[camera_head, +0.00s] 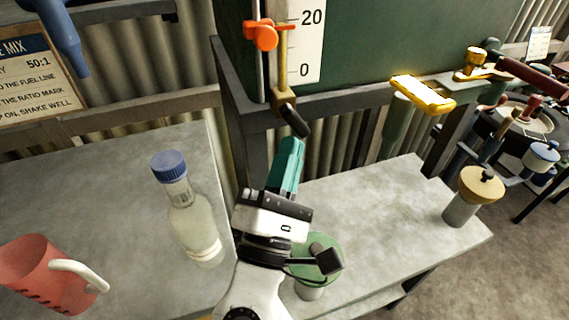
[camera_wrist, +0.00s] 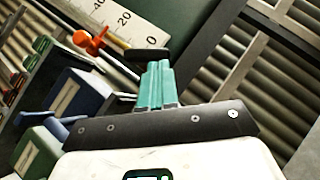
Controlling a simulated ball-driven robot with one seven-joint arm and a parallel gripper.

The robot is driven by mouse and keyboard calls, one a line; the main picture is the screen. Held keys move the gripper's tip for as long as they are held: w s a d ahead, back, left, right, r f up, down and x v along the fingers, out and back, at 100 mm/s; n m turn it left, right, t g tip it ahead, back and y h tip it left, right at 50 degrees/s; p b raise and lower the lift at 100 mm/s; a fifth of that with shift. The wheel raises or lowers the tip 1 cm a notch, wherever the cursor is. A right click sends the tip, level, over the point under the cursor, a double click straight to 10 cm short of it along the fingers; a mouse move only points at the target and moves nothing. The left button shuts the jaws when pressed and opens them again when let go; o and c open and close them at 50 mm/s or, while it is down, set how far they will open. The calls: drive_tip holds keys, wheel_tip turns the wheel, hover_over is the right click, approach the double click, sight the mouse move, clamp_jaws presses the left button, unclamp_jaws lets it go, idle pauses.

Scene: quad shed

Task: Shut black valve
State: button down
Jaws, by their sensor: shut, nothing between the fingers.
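The black valve handle (camera_head: 294,119) is at the lower end of a brass pipe fitting under the sight tube on the green tank. It slants down to the right in the head view. In the wrist view the black handle (camera_wrist: 147,54) lies just beyond the fingertips and is partly hidden by them. My gripper (camera_head: 292,143) has teal fingers, pressed together and empty. The tips are just below the handle's lower end; I cannot tell if they touch. The fingers also show in the wrist view (camera_wrist: 158,66).
The green tank (camera_head: 400,38) has a numbered scale (camera_head: 306,38) and an orange valve (camera_head: 265,35) higher up. A bottle (camera_head: 190,220), a red mug (camera_head: 40,275) and a green-lidded container (camera_head: 325,246) stand near my arm. A yellow-handled fitting (camera_head: 425,95) is right.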

drive_tip(key=shift+w+d+f+n+t+y+b, duration=0.1)
drive_tip(key=shift+d+f+n+t+y+b, duration=0.1)
drive_tip(key=shift+d+n+t+y+b, duration=0.25)
drive_tip(key=shift+d+g+h+b, duration=0.1)
drive_tip(key=shift+g+h+b, duration=0.15)
drive_tip(key=shift+b, duration=0.2)
idle(1.2)
